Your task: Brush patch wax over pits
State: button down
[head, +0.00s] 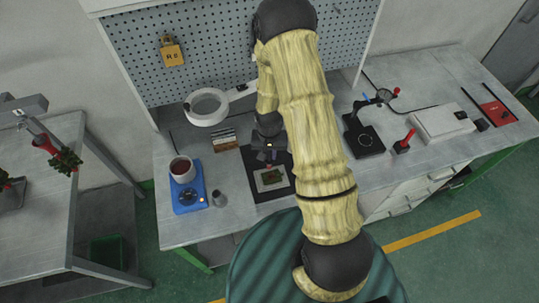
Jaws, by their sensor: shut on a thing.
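My gripper (268,154) is above the bench, just over the far side of a dark mat (262,194). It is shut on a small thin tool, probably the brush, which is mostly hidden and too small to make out. On the mat lies a pale plate (263,186) with a green and reddish wax piece (271,177) on it, just below my gripper. Pits are too small to see. A white pot of dark red wax (181,168) stands on a blue heater (190,195) to the left. I cannot tell whether the tool touches the wax piece.
A ring magnifier lamp (207,106) reaches over the bench behind left. A small grey cup (219,198) stands between heater and mat. A rack (224,140) stands behind. A black stand (364,139) and red-handled tool (404,143) are to the right.

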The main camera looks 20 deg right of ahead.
jog(key=shift+s+r+p, duration=0.25)
jog(key=shift+r+p, duration=0.25)
jog(key=shift+r, duration=0.5)
jog(key=shift+w+r+p, duration=0.15)
jog(key=shift+r+p, duration=0.4)
jog(key=shift+r, duration=0.15)
jog(key=shift+r+p, duration=0.8)
jog(key=shift+r, duration=0.4)
